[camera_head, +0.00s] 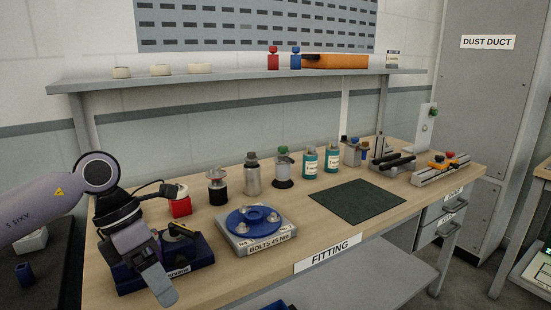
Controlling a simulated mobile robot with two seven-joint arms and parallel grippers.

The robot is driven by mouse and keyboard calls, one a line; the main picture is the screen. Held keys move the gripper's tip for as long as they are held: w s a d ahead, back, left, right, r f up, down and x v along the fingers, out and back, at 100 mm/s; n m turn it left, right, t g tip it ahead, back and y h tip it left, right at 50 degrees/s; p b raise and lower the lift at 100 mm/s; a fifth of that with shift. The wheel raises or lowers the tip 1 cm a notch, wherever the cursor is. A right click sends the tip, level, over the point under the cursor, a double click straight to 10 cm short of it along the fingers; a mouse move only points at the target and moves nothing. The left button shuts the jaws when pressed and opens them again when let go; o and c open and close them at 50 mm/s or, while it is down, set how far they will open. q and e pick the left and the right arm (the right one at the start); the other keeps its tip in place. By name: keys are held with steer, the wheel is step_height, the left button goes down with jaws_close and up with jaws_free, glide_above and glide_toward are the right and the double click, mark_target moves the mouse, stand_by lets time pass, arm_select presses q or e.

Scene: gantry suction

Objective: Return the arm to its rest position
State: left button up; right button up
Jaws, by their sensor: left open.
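My left arm (40,218) comes in from the left edge. Its black wrist and grey left gripper (152,272) hang over the left front of the bench. The gripper is open, with nothing seen between its fingers. It overlaps a dark blue holder (198,251) in the picture and hides part of it. I cannot tell whether the gripper touches either one. My right gripper is not in view.
A red block (181,208), several bottles and a blue bolt plate (262,218) stand on the wooden bench (300,238). A dark green mat (358,201) lies bare at centre right. Clamping fixtures stand at the right end. A shelf (230,76) runs above.

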arm_select(q)
steer(key=s+d+n+h+p, duration=0.1)
steer(key=s+d+n+h, duration=0.25)
steer(key=d+h, duration=0.5)
steer(key=s+d+n+h, duration=0.35)
steer(key=d+h, duration=0.35)
steer(key=d, duration=0.3)
steer(key=w+a+f+n+t+y, duration=0.1)
steer(key=a+f+n+t+y, duration=0.2)
steer(key=n+t, duration=0.45)
steer(key=w+a+f+n+t+y+p, duration=0.1)
steer(key=w+a+f+n+t+y, duration=0.25)
steer(key=n, duration=0.65)
steer(key=s+a+f+n+t+y, duration=0.1)
steer(key=a+f+n+t+y, duration=0.25)
steer(key=n+t, duration=0.45)
steer(key=s+a+f+n+g+y, duration=0.3)
steer(key=s+a+f+n, duration=0.2)
steer(key=s+f, duration=0.2)
steer(key=s+a+f+n+g+y, duration=0.4)
steer(key=s+f+n, duration=0.2)
steer(key=f, duration=0.5)
steer(key=shift+s+a+f+p, duration=0.3)
steer(key=shift+s+a+f, duration=0.1)
steer(key=shift+s, duration=0.1)
